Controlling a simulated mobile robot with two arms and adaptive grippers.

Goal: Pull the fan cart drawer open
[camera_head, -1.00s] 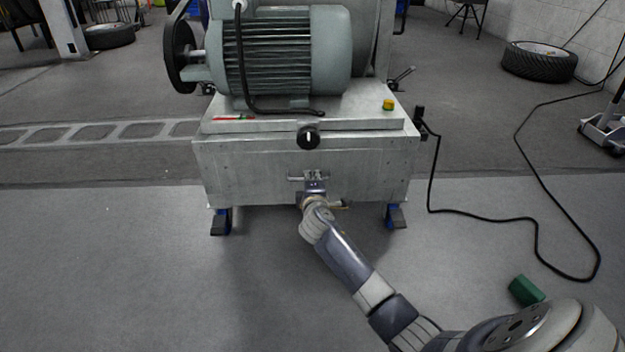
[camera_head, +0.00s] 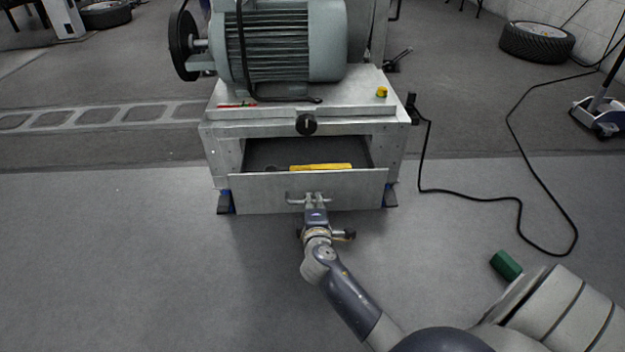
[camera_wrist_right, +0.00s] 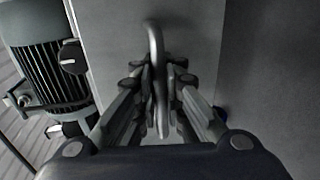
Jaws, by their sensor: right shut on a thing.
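The fan cart drawer (camera_head: 255,192) stands partly out of the grey metal cart (camera_head: 225,150) in the head view. A yellow object (camera_head: 320,167) lies inside it. The drawer's bar handle (camera_head: 294,199) is at the middle of its front; it also shows in the right wrist view (camera_wrist_right: 155,45). My right gripper (camera_head: 314,198) is shut on the handle; in the right wrist view its fingers (camera_wrist_right: 160,110) lie on both sides of the bar. My left gripper is not in view.
A large motor (camera_head: 280,40) sits on the cart, with a black knob (camera_head: 306,124) above the drawer. A black cable (camera_head: 470,197) runs over the floor at right. A green block (camera_head: 506,266) lies near my right arm. Floor at front left is clear.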

